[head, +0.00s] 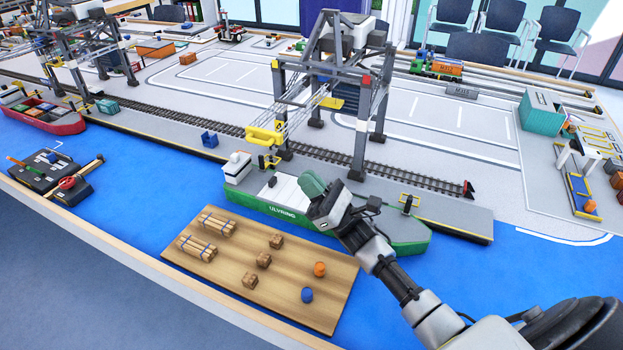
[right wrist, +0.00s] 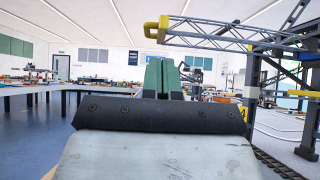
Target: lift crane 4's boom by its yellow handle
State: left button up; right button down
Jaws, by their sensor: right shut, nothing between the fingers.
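Crane 4 (head: 365,110) is a grey gantry astride the track at the quay. Its lattice boom (head: 300,115) reaches out toward the water, lowered and roughly level. The yellow handle (head: 263,134) is at the boom's outer end. In the right wrist view the boom (right wrist: 215,33) comes in from the right, with the handle (right wrist: 157,29) at its tip, above my fingers. My right gripper (head: 313,187) has green fingers, shut and empty, over the green ship. It is to the right of the handle, apart from it. My left gripper is out of view.
The green ship (head: 400,236) lies along the quay below my right gripper. A wooden board (head: 225,262) with pipe bundles, boxes and small barrels is in front. A second crane (head: 75,50) and a red ship (head: 55,122) are at the left.

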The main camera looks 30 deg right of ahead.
aim_at(275, 144)
pick_arm(q)
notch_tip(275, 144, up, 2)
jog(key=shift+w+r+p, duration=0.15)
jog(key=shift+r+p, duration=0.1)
jog(key=shift+p, duration=0.7)
pick_arm(e)
jog(key=x, duration=0.6)
jog(key=shift+w+a+r, duration=0.1)
jog(key=shift+a+r, duration=0.05)
jog(key=shift+r, duration=0.1)
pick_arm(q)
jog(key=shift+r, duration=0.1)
pick_arm(e)
jog(key=shift+r, duration=0.1)
